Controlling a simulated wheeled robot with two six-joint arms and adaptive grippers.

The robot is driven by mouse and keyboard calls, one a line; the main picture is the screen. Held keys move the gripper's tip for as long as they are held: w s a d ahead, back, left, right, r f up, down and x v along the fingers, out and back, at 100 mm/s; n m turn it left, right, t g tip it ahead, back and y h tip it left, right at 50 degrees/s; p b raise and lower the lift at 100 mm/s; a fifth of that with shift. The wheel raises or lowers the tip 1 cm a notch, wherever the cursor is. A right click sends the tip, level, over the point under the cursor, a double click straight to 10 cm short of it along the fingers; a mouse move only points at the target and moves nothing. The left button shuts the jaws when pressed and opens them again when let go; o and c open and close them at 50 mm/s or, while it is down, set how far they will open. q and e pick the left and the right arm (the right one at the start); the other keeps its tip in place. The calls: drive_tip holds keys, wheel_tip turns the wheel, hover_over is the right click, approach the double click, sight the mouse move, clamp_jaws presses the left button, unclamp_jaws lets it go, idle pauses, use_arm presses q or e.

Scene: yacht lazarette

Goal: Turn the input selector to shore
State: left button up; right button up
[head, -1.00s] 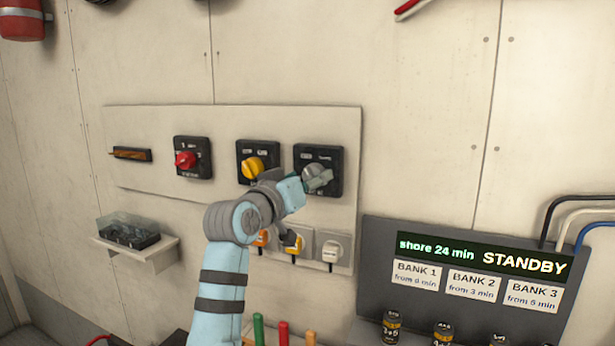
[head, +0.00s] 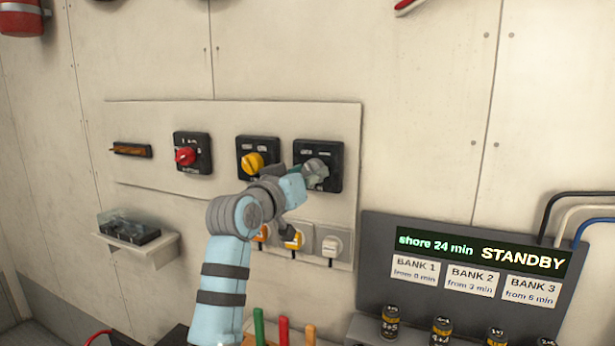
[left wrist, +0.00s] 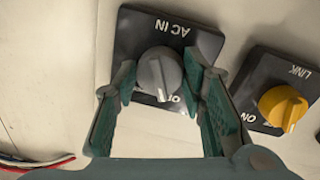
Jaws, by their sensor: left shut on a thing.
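The switch with the grey knob is the rightmost one on the wall panel, a black square plate (head: 333,153). In the left wrist view its plate (left wrist: 200,45) reads "AC IN", with smaller labels beside the knob. The grey knob (left wrist: 158,72) shows a pale pointer line toward the bottom of that view. My left gripper (left wrist: 161,80) has its green fingers on both sides of the knob and is shut on it. In the head view my left gripper (head: 312,176) partly hides the knob and the lower left of the plate. My right gripper is not in view.
Left of it on the panel are a yellow-knob switch (head: 252,163), marked "LINK" in the wrist view, and a red-knob switch (head: 186,156). White sockets with plugs (head: 331,245) sit below. A display (head: 480,250) reads "shore 24 min STANDBY". A small shelf (head: 140,245) is at left.

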use_arm(q)
drive_tip(key=m+y+p, duration=0.1)
drive_tip(key=m, duration=0.9)
drive_tip(key=shift+a+r+m, duration=0.1)
drive_tip(key=shift+a+m, duration=0.05)
drive_tip(key=shift+m, duration=0.15)
idle(0.5)
drive_tip(key=o, duration=1.2)
drive_tip(key=shift+c, duration=0.2)
drive_tip(key=v, duration=1.2)
drive_tip(key=shift+r, duration=0.15)
